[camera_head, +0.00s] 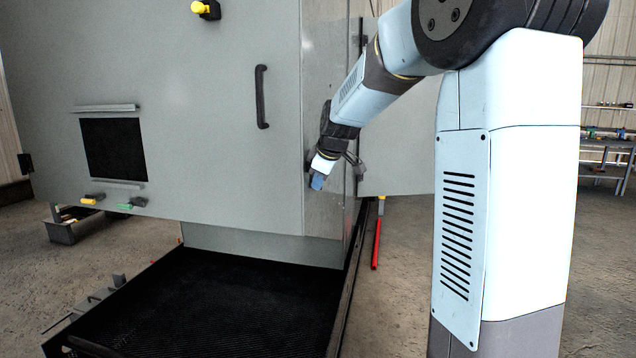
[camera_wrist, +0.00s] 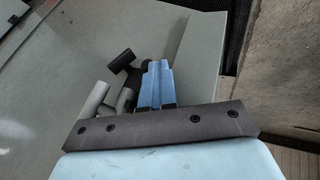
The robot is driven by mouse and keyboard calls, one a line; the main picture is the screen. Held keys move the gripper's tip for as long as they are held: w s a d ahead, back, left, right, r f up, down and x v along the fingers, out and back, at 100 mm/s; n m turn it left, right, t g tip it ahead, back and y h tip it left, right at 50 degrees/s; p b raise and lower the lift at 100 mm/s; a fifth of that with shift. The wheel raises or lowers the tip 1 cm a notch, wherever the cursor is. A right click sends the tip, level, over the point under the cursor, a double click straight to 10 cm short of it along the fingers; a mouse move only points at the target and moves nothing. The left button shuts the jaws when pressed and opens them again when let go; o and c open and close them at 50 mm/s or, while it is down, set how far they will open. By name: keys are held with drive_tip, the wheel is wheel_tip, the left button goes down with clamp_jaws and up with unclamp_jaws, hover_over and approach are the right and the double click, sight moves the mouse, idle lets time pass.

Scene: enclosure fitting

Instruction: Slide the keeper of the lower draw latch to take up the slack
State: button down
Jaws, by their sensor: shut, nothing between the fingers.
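My gripper (camera_head: 317,182) is at the right-hand side of the large grey enclosure (camera_head: 215,150), low on its corner face. In the wrist view its blue fingertips (camera_wrist: 160,66) are together, with nothing between them. Just left of the fingers is latch hardware: a dark round-ended piece (camera_wrist: 121,61) and a light grey cylinder (camera_wrist: 92,101). Another dark part lies partly behind the fingers. I cannot tell which of these is the keeper, or whether the fingers touch it. In the head view, dark hardware (camera_head: 352,160) shows just right of the gripper, mostly hidden by my wrist.
The enclosure front has a black handle (camera_head: 262,97), a dark square opening (camera_head: 113,150) and a yellow knob (camera_head: 205,9). A black grated platform (camera_head: 215,305) lies below. A red bar (camera_head: 376,244) stands right of it. Open concrete floor lies beyond.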

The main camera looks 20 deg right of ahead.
drive_tip(key=shift+w+d+r, duration=0.1)
drive_tip(key=shift+d+r, duration=0.1)
drive_tip(key=s+a+r, duration=0.2)
drive_tip(key=s+r, duration=0.7)
drive_tip(key=s+f+m, duration=0.3)
drive_tip(key=s, duration=0.6)
drive_tip(key=s+f+m, duration=0.4)
drive_tip(key=s, duration=0.6)
drive_tip(key=s+f+m+h, duration=0.1)
drive_tip(key=s+f+m, duration=0.2)
drive_tip(key=s, duration=0.7)
drive_tip(key=shift+d+f+m+g, duration=0.35)
drive_tip(key=shift+f+m+g, duration=0.05)
drive_tip(key=shift+m, duration=0.1)
drive_tip(key=c, duration=1.9)
unclamp_jaws()
